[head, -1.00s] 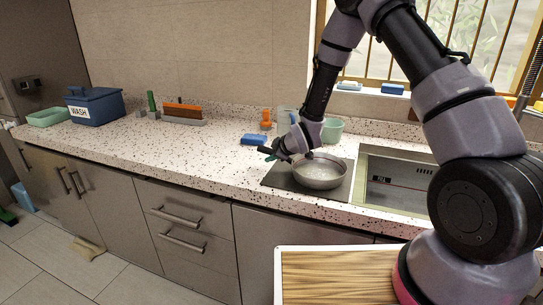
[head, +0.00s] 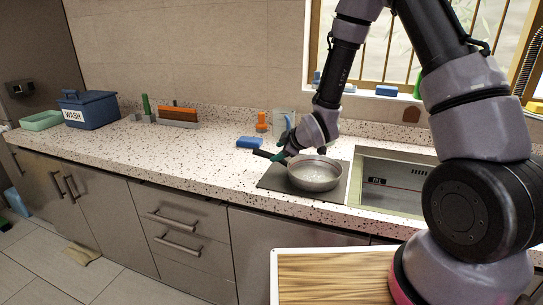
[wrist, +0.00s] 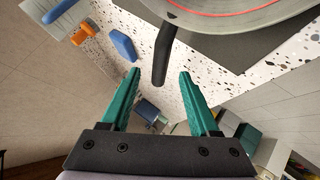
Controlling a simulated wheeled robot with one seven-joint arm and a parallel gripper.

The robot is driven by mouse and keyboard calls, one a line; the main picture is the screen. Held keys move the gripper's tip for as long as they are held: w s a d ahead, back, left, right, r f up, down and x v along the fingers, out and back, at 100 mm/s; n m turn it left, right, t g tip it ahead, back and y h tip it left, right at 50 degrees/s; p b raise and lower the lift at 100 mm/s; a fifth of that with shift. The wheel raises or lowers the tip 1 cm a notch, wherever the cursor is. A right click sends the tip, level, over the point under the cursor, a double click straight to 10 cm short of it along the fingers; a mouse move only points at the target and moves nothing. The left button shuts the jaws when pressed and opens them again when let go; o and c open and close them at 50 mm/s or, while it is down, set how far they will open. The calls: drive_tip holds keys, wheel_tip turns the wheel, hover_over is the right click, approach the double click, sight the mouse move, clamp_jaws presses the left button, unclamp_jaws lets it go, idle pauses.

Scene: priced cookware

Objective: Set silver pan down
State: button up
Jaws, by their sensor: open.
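The silver pan (head: 316,174) sits upright on a dark mat (head: 276,179) on the speckled counter, left of the sink. Its black handle (head: 263,154) points left. My gripper (head: 284,153) is at the handle side of the pan. In the wrist view, my green fingers (wrist: 159,74) are open and apart, with the end of the black handle (wrist: 163,52) showing between their tips and a gap on each side. The pan's rim (wrist: 235,18) shows at the top of that view. Whether the fingers are level with the handle is hard to tell.
The sink (head: 390,180) is right of the mat. A blue sponge (head: 249,142), an orange-handled item (head: 262,122) and a clear container (head: 282,119) stand behind the handle. The blue WASH bin (head: 90,108) is far left. The counter's middle is clear.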

drive_tip(key=s+d+r+m+h, duration=0.25)
drive_tip(key=d+r+m, duration=0.25)
drive_tip(key=d+r, duration=0.4)
drive_tip(key=s+d+r+m+h, duration=0.2)
drive_tip(key=s+d+r+m, duration=0.3)
drive_tip(key=r, duration=0.6)
drive_tip(key=s+d+r+m, duration=0.4)
drive_tip(key=s+r+m, duration=0.1)
drive_tip(key=s, duration=0.4)
drive_tip(key=s+d+r+m+g, duration=0.1)
drive_tip(key=s+d+r+m, duration=0.2)
drive_tip(key=s+r, duration=0.4)
drive_tip(key=s+m, duration=0.1)
drive_tip(key=s, duration=0.2)
drive_tip(key=shift+d+m+y, duration=0.35)
drive_tip(key=shift+d+m, duration=0.05)
